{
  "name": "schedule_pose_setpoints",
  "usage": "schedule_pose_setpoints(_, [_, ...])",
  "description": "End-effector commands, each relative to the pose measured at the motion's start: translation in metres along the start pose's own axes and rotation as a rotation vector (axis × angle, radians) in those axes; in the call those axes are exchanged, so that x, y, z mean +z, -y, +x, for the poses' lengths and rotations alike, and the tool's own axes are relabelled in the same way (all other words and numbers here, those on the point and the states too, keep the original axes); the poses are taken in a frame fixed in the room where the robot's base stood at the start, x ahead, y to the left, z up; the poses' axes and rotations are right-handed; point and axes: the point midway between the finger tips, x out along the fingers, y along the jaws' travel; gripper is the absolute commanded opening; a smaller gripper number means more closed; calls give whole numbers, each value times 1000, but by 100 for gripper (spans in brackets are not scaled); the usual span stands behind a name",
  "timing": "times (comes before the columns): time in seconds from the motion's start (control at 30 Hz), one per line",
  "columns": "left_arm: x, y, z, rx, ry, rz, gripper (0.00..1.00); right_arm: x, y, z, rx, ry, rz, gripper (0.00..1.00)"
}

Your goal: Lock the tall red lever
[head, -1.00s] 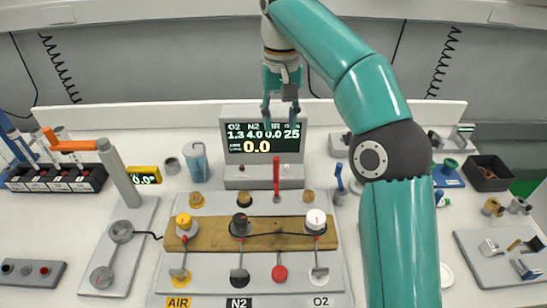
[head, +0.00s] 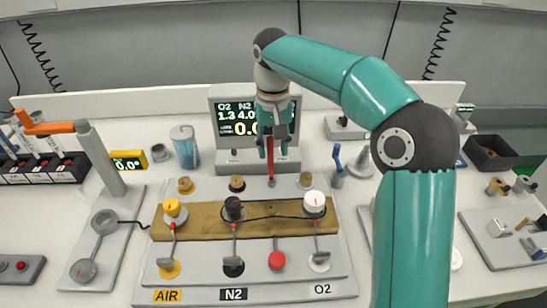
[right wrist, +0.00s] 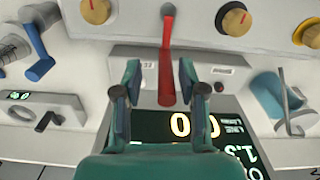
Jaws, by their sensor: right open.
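The tall red lever (head: 270,172) stands upright at the back of the grey panel, in front of the display. In the right wrist view the red lever (right wrist: 167,50) runs from its base at the top down between my fingers. My right gripper (head: 273,150) is open and points down at the lever, hiding part of it. In the right wrist view the right gripper (right wrist: 161,75) has one finger on each side of the lever, with gaps; no contact shows. My left gripper is not in view.
The display box (head: 222,105) stands right behind the lever. Brass knobs (head: 237,183) flank the lever's base. A blue lever (head: 337,155) stands to the right and a blue-grey canister (head: 185,147) to the left. Yellow, black and white knobs sit on the wooden strip (head: 275,225) in front.

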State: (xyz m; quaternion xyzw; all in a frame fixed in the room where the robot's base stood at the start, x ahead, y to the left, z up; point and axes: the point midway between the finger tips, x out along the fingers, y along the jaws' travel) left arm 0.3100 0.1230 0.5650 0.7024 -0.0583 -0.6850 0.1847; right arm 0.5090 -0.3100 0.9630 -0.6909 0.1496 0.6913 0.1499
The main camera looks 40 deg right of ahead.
Motion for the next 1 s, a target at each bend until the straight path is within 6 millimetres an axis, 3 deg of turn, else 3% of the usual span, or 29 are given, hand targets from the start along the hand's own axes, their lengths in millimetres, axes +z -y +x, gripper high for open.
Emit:
schedule_pose_setpoints(0.2, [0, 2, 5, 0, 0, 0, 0, 0, -1, 21, 0, 0, 2, 41])
schedule_pose_setpoints(0.53, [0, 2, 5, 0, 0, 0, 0, 0, -1, 24, 0, 0, 1, 41])
schedule_pose_setpoints(0.8, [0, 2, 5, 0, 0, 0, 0, 0, -1, 23, 0, 0, 1, 0])
schedule_pose_setpoints(1.0, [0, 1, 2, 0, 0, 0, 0, 0, 0, 22, 1, 1, -8, 0])
